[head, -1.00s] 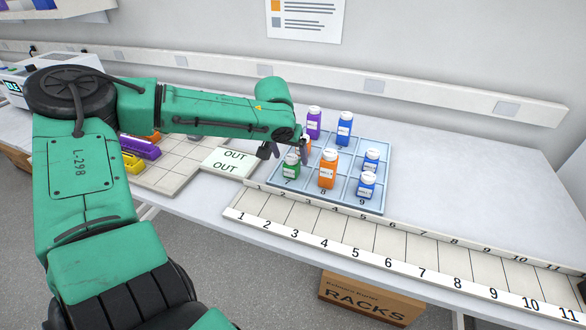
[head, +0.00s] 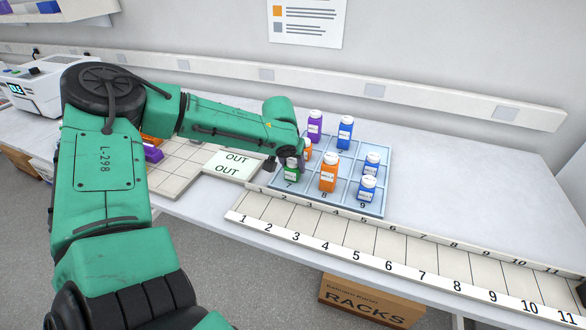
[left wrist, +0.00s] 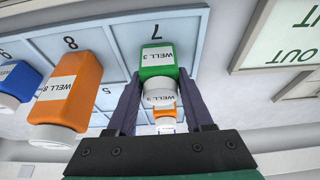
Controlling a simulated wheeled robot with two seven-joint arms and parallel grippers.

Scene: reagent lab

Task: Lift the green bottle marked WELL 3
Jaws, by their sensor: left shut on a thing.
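The green bottle (head: 291,174) with a white cap stands in compartment 7 of the pale blue tray (head: 376,207). In the left wrist view its label on the green body (left wrist: 158,57) reads WELL 3. In the left wrist view the dark fingers of my left gripper (left wrist: 158,78) are shut on the bottle, one on each side near the cap. I cannot tell any gap under the bottle. My right gripper is not in view.
An orange bottle (head: 328,173) marked WELL 8 stands beside it in compartment 8. A smaller orange bottle (head: 307,149) is close behind. Blue bottles (head: 367,189) and a purple bottle (head: 315,127) share the tray. The OUT plate (head: 231,166) lies left; a numbered strip (head: 390,255) lies in front.

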